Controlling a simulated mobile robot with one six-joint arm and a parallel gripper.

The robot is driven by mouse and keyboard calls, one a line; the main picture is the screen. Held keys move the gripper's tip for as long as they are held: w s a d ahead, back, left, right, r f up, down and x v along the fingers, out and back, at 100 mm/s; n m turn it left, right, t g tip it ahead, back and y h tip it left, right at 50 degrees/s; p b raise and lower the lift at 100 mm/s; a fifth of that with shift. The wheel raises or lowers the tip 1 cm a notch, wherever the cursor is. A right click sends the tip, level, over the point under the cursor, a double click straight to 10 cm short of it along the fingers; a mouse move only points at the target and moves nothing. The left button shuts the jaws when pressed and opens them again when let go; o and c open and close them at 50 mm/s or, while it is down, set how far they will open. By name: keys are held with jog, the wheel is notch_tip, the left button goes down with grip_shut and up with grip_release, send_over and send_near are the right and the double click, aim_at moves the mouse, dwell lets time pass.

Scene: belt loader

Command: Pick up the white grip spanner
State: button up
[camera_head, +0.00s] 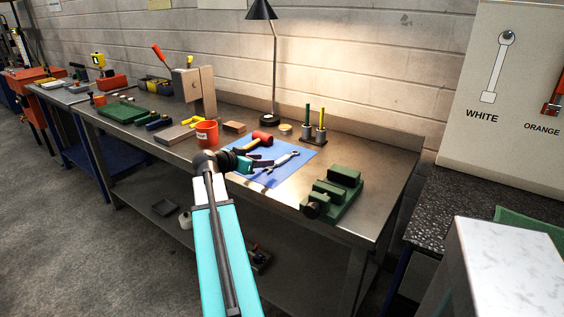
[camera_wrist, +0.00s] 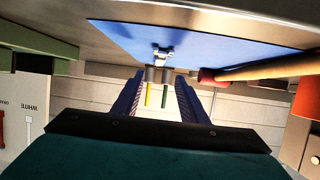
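The spanner (camera_head: 284,159) lies on a blue mat (camera_head: 302,150) on the metal workbench. It looks pale and silvery; its grip is hard to make out in the head view. In the wrist view, which is upside down, it shows end-on (camera_wrist: 162,51) just beyond the fingertips, roughly centred between them. My gripper (camera_head: 264,160) is beside the spanner, to its left in the head view, low over the mat. In the wrist view my gripper (camera_wrist: 161,80) has its two blue fingers apart with nothing between them.
A hammer (camera_head: 261,138) with a red head lies behind the gripper on the mat. An orange cup (camera_head: 207,133) stands to the left. A green vise (camera_head: 336,192) sits at the right. Two upright tools in holders (camera_head: 314,130) and a lamp (camera_head: 272,70) stand behind.

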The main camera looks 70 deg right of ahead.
send_near(281, 159)
jog(key=shift+p+x, duration=0.3)
jog(key=shift+x, duration=1.05)
jog(key=shift+s+d, duration=0.1)
jog(key=p+x, duration=0.1)
jog(key=x, duration=0.3)
jog(key=shift+d, duration=0.1)
jog(key=shift+s+d+f+p, duration=0.2)
jog(key=shift+d+f+p, duration=0.1)
grip_shut()
